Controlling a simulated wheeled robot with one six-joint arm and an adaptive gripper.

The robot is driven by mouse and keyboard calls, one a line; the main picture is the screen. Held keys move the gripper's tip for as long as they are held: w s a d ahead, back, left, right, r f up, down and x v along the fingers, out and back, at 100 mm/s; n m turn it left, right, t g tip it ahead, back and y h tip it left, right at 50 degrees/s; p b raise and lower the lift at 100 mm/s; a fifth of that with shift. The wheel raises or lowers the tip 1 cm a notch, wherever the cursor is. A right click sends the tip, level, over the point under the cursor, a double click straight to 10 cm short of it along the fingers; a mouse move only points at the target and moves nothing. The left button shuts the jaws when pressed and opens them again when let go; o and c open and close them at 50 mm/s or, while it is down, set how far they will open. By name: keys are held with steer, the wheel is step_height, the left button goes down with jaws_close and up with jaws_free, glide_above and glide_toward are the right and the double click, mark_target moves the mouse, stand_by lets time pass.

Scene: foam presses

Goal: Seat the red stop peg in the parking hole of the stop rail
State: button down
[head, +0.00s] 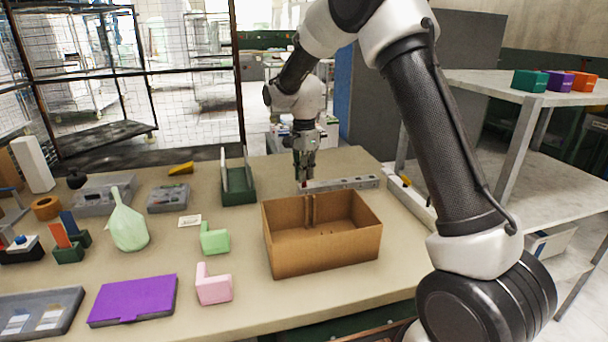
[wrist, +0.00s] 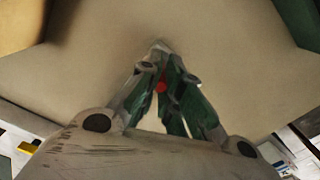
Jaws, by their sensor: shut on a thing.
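The stop rail (head: 345,183) is a grey bar with holes, lying on the table behind the cardboard box. My gripper (head: 303,180) points down at the rail's left end in the head view. In the wrist view my gripper (wrist: 160,75) is shut on the red stop peg (wrist: 161,87), and only a small red patch shows between the green-padded fingers. The peg's lower end is hidden. I cannot tell whether the peg touches the rail or which hole is below it. The rail is not clearly visible in the wrist view.
An open cardboard box (head: 325,261) stands in front of the rail. A dark green bin (head: 239,190) with upright panels stands left of my gripper. Green (head: 214,240) and pink (head: 214,288) L-shaped blocks lie farther left. Bare table shows between the bin and the box.

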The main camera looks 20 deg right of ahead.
steer(key=shift+f, duration=0.25)
steer(key=shift+f, duration=0.15)
steer(key=c, duration=1.6)
jaws_free()
